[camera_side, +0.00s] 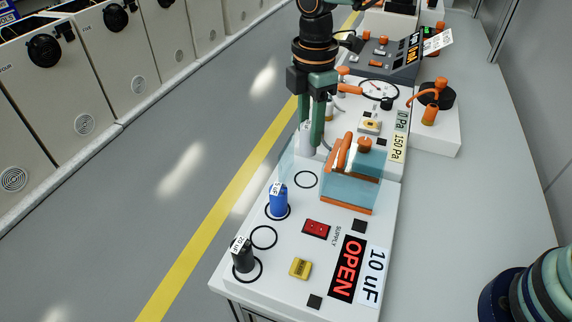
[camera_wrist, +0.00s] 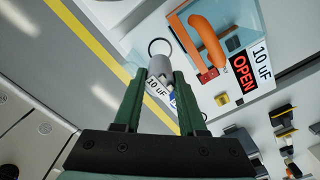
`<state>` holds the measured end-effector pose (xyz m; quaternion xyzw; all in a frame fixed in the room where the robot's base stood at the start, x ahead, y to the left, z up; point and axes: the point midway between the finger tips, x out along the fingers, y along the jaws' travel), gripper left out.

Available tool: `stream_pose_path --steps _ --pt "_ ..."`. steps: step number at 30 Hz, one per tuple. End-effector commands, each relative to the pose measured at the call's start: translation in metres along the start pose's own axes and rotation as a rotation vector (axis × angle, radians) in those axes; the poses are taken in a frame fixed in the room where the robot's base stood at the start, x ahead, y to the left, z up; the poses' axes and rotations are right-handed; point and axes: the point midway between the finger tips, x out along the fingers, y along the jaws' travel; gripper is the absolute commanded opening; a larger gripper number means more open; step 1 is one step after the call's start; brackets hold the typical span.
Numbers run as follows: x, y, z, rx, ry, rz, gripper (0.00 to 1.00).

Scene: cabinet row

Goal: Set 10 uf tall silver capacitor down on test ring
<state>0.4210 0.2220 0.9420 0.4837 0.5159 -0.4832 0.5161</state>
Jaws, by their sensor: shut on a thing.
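My gripper (camera_side: 313,136) is shut on the silver capacitor (camera_side: 306,140), above the far left part of the white test panel (camera_side: 230,282). In the wrist view the gripper (camera_wrist: 166,82) holds the silver capacitor (camera_wrist: 160,66), whose white label reads 10 uF. The panel carries several black rings. An empty ring (camera_side: 305,180) lies nearest my gripper, and another empty ring (camera_side: 264,237) lies between the two standing capacitors. An empty ring also shows in the wrist view (camera_wrist: 160,43), just beyond the capacitor. I cannot tell which is the test ring.
A blue capacitor (camera_side: 279,201) and a black 20 uF capacitor (camera_side: 242,256) stand on rings. A clear box (camera_side: 350,190) with orange handles stands to the right of the rings. A display (camera_side: 347,268) reads OPEN, beside a 10 uF card (camera_side: 373,275). A gauge unit stands behind.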

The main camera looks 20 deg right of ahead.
Motion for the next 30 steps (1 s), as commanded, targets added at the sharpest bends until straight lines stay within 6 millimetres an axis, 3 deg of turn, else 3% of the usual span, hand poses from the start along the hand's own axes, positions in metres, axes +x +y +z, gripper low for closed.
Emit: stream_pose_path --steps 21,30 --pt "0.064 -0.001 0.0 0.0 -0.001 -0.003 0.0" --pt "0.074 -0.001 0.0 0.0 0.0 -0.001 0.0"
